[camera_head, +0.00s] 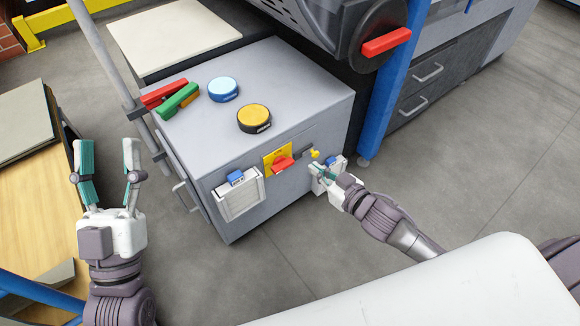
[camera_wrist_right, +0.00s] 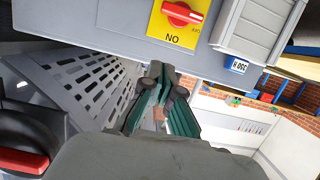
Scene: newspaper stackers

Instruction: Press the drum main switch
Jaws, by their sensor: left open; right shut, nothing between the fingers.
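A red rotary switch (camera_head: 283,163) sits on a yellow plate on the front of the grey cabinet. In the right wrist view the red switch (camera_wrist_right: 182,13) appears upside down at the top, with its plate marked ON and OFF. My right gripper (camera_head: 322,172) is at the cabinet front, right of the red switch and apart from it. Its fingers (camera_wrist_right: 160,80) are shut and empty, and point below the switch in the wrist view. My left gripper (camera_head: 106,150) is open and empty, left of the cabinet. Which control is the drum main switch is not labelled legibly.
A small yellow knob (camera_head: 315,153) and a white vented box (camera_head: 240,196) are on the cabinet front. Blue (camera_head: 223,88) and yellow (camera_head: 254,117) round tins and red and green clamps (camera_head: 176,102) lie on top. A blue post (camera_head: 392,90) stands at right.

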